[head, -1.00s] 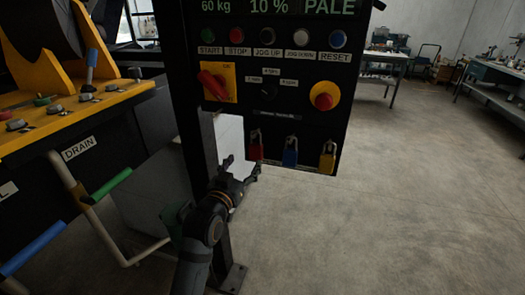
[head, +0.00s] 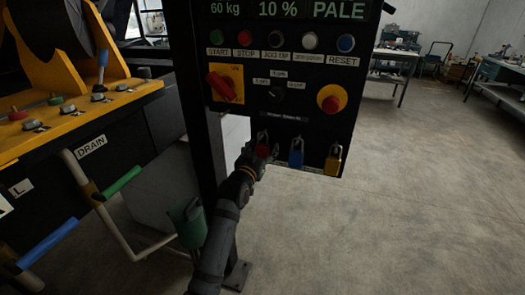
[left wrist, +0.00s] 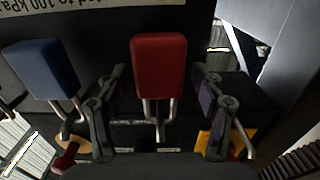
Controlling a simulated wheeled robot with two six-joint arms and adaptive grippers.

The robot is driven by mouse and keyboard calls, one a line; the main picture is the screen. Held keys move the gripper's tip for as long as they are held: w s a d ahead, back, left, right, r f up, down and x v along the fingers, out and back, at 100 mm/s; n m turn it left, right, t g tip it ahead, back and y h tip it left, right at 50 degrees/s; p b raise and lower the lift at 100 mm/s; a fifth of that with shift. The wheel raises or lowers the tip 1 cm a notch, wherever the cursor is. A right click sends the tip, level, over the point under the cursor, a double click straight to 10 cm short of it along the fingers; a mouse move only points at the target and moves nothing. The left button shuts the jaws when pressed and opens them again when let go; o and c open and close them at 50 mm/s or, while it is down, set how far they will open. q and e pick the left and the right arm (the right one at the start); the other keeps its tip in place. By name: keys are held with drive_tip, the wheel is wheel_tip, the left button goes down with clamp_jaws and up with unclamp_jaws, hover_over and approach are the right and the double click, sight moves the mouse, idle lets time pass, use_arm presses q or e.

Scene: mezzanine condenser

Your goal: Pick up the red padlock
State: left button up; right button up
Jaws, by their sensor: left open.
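The red padlock (head: 263,149) hangs by its shackle at the lower left of the black control panel, left of a blue padlock and a yellow one. My left gripper (head: 262,152) is at it and hides part of it in the head view. In the left wrist view the red padlock (left wrist: 159,65) shows with its body and metal shackle between the two spread fingers of my left gripper (left wrist: 160,92). A gap shows on both sides, so the fingers do not visibly touch it. My right gripper is not in view.
The blue padlock (head: 296,153) hangs close on the right, and shows near the left finger in the left wrist view (left wrist: 41,68). The yellow padlock (head: 333,160) hangs further right. The panel (head: 290,118) carries buttons and switches above. Open floor (head: 420,190) lies to the right.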

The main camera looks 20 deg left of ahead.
use_arm(q)
drive_tip(key=shift+s, duration=0.1)
drive_tip(key=c, duration=1.3)
drive_tip(key=shift+c, duration=0.2)
drive_tip(key=shift+r, duration=0.65)
drive_tip(key=s+b, duration=0.1)
drive_tip(key=s, duration=1.7)
drive_tip(key=shift+a+r+b, duration=0.15)
drive_tip(key=shift+a+b, duration=0.15)
drive_tip(key=shift+b, duration=0.1)
